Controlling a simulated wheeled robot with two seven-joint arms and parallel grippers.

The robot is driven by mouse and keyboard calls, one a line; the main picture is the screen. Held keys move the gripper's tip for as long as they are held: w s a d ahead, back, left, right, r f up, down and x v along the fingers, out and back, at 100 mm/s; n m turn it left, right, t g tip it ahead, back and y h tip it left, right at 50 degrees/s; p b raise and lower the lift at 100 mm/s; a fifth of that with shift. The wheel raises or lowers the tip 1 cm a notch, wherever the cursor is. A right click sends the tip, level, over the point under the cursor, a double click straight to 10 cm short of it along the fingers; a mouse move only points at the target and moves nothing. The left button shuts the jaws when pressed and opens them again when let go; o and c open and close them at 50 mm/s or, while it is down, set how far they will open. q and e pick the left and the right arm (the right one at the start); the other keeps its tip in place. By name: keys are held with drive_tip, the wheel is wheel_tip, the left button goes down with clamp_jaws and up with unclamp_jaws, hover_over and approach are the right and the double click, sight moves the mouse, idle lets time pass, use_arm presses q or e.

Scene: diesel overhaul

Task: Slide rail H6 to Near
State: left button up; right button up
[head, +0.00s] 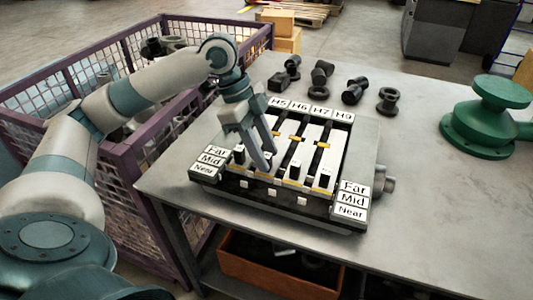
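The slide unit (290,208) is a dark-framed box on the table. White labels H5, H6, H7 and H9 run along its far edge, and Far, Mid and Near labels stand at both sides. The H6 label (299,106) heads a pale rail (285,128), whose near part is partly hidden by my gripper. My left gripper (253,160) reaches down over the H5 and H6 rails, its two fingers apart. A dark block (239,154) shows near its fingertips. I cannot tell whether a finger touches anything. My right gripper is not in view.
Dark blocks on the H7 (294,170) and H9 (322,182) rails stand close on the right. Several black parts (355,91) lie behind the unit. A green flanged part (487,120) stands at right. A purple mesh crate (130,165) is at left. The table's right front is clear.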

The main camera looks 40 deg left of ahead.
use_arm(q)
drive_tip(key=shift+d+f, duration=0.25)
drive_tip(key=shift+f, duration=0.3)
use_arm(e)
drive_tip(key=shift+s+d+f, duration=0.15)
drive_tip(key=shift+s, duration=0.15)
use_arm(q)
drive_tip(key=shift+c, duration=0.6)
clamp_jaws()
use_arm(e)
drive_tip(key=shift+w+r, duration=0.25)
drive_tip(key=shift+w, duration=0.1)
